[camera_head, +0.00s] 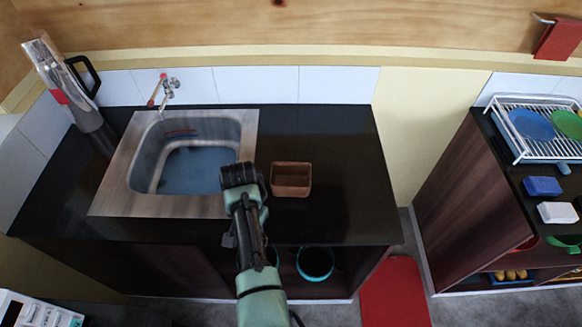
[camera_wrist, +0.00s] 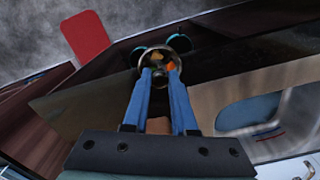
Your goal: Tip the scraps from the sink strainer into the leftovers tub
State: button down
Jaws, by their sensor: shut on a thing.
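My gripper (camera_head: 242,176) is over the counter, between the sink and the brown tub. In the wrist view its blue fingers (camera_wrist: 162,76) are shut on the sink strainer (camera_wrist: 183,42), a small round metal cup. Orange and yellowish scraps (camera_wrist: 168,64) show inside the strainer. In the head view my gripper and arm hide the strainer. The leftovers tub (camera_head: 291,190) is a brown, open-topped box on the counter just right of my gripper. A brown patch between the fingers in the wrist view may be this tub.
The sink (camera_head: 196,172) is left of my gripper, with a tap (camera_head: 166,86) behind it. A tall jug (camera_head: 88,118) stands at the far left. The dark counter (camera_head: 340,150) right of the tub is clear. A teal bowl (camera_head: 315,263) sits on the shelf below.

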aim_at(287, 179)
jog(key=i, duration=1)
